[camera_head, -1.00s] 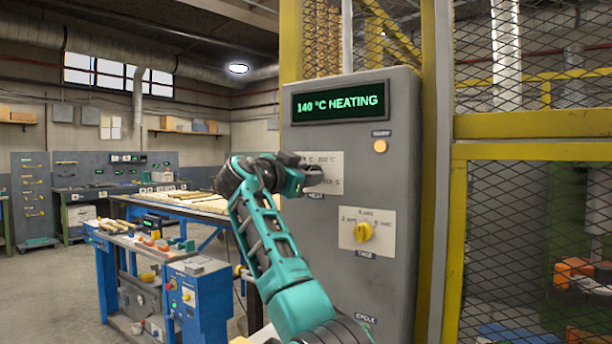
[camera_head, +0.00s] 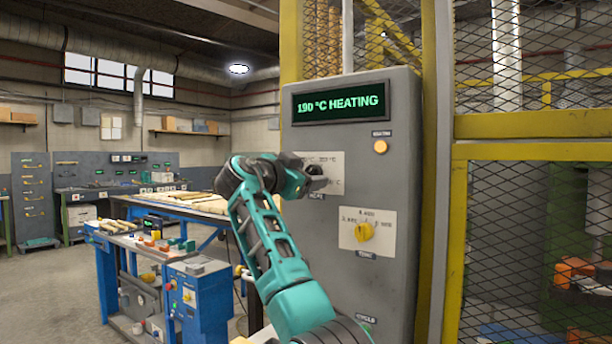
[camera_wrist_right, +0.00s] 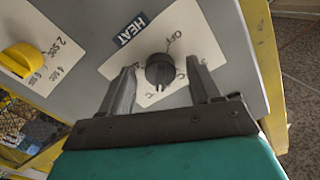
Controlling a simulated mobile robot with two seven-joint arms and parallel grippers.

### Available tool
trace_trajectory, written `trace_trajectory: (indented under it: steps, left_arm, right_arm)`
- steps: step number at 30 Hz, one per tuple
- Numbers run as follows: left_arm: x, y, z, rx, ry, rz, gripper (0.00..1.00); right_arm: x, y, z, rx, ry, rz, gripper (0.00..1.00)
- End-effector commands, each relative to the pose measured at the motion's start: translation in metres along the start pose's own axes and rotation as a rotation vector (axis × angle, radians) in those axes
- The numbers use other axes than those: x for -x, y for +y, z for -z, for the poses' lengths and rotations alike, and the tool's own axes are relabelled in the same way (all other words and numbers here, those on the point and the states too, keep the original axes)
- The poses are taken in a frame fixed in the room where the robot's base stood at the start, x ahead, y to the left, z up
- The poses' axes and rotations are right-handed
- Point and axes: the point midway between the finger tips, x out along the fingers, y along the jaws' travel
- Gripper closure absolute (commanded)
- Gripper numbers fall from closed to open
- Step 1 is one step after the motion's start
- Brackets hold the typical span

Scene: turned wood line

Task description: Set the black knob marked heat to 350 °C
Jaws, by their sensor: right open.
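The black heat knob (camera_wrist_right: 160,70) sits on a white plate under a blue HEAT label (camera_wrist_right: 127,29) in the right wrist view. Its white mark points down toward a partly covered °C marking. My right gripper (camera_wrist_right: 158,83) is open, with one finger on each side of the knob and a visible gap to each. In the head view my right gripper (camera_head: 315,176) is at the heat plate (camera_head: 326,163) and hides most of the knob. The display (camera_head: 341,101) reads 190 °C HEATING. My left gripper is not in view.
The yellow time knob (camera_head: 363,232) is lower right of the heat plate on the same grey cabinet (camera_head: 390,290). An orange lamp (camera_head: 380,147) glows below the display. A yellow mesh guard (camera_head: 530,126) stands at right, a blue bench unit (camera_head: 200,298) at left.

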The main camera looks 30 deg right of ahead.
Motion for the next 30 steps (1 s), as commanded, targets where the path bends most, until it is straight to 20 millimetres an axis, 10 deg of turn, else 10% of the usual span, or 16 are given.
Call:
trace_trajectory:
  steps: [8,30]
  left_arm:
    - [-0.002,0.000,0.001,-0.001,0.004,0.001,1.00]
    - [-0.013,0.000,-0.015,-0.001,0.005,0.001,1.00]
  right_arm:
    - [0.006,0.000,0.000,-0.002,0.002,0.002,0.37]
    - [0.127,0.000,0.000,0.000,0.000,0.001,0.37]
